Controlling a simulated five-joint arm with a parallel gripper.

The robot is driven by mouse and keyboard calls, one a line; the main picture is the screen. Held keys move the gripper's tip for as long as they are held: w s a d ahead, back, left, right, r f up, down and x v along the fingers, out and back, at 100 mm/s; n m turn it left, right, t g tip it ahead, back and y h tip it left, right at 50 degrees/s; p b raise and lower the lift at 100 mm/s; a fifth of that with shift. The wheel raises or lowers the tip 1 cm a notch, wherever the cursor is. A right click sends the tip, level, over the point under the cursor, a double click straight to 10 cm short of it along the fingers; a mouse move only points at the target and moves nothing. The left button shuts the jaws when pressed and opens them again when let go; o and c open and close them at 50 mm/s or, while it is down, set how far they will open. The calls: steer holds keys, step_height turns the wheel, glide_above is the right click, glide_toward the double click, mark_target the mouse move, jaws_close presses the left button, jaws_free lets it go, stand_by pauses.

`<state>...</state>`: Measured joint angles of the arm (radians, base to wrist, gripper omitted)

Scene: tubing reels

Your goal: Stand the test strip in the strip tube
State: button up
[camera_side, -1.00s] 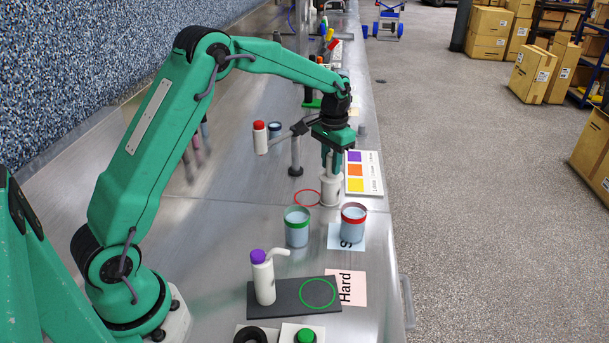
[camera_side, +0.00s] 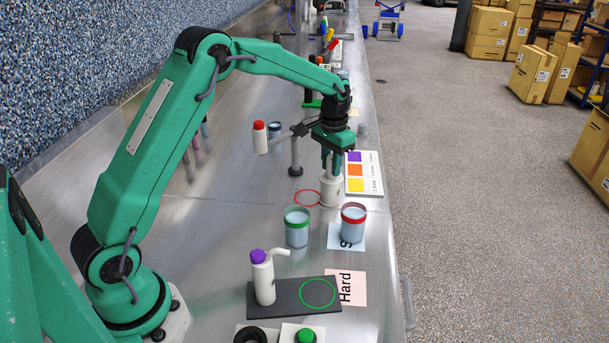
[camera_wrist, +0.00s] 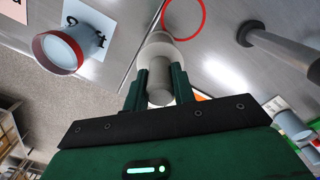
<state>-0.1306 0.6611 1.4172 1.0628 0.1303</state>
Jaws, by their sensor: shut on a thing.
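The strip tube (camera_side: 330,193) is a white upright cylinder on the steel bench, left of the colour chart (camera_side: 363,172). My gripper (camera_side: 331,173) points down right over its top. In the wrist view my gripper (camera_wrist: 160,71) is shut on a pale grey, round-ended piece (camera_wrist: 159,94), which I take to be the test strip, seen end-on. The white tube (camera_wrist: 173,51) shows just beyond the fingertips. The piece's lower end is hidden, so I cannot tell how deep it sits in the tube.
A red ring (camera_side: 307,198) lies left of the tube. A green-rimmed cup (camera_side: 297,229) and a red-rimmed cup (camera_side: 353,225) stand nearer the camera. A stand (camera_side: 295,155) with a side arm and a red-capped white tube (camera_side: 260,137) rises close on the left.

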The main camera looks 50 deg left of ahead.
steer(key=o, duration=1)
steer(key=shift+o, duration=0.2)
steer(key=shift+r, duration=0.1)
steer(key=shift+r, duration=3.8)
steer(key=shift+s+d+r, duration=0.15)
steer(key=shift+s+r, duration=0.15)
steer(key=shift+r, duration=0.15)
steer(key=s+d+r+t, duration=0.25)
steer(key=s+r, duration=0.25)
steer(key=s, duration=0.6)
steer(key=s+d+r+t, duration=0.25)
steer(key=s+r, duration=0.25)
steer(key=s, duration=0.6)
steer(key=s+d+f, duration=0.1)
steer(key=s+f, duration=0.2)
steer(key=s, duration=0.5)
steer(key=shift+s+d+f+t, duration=0.3)
steer(key=shift+s+d+f, duration=0.1)
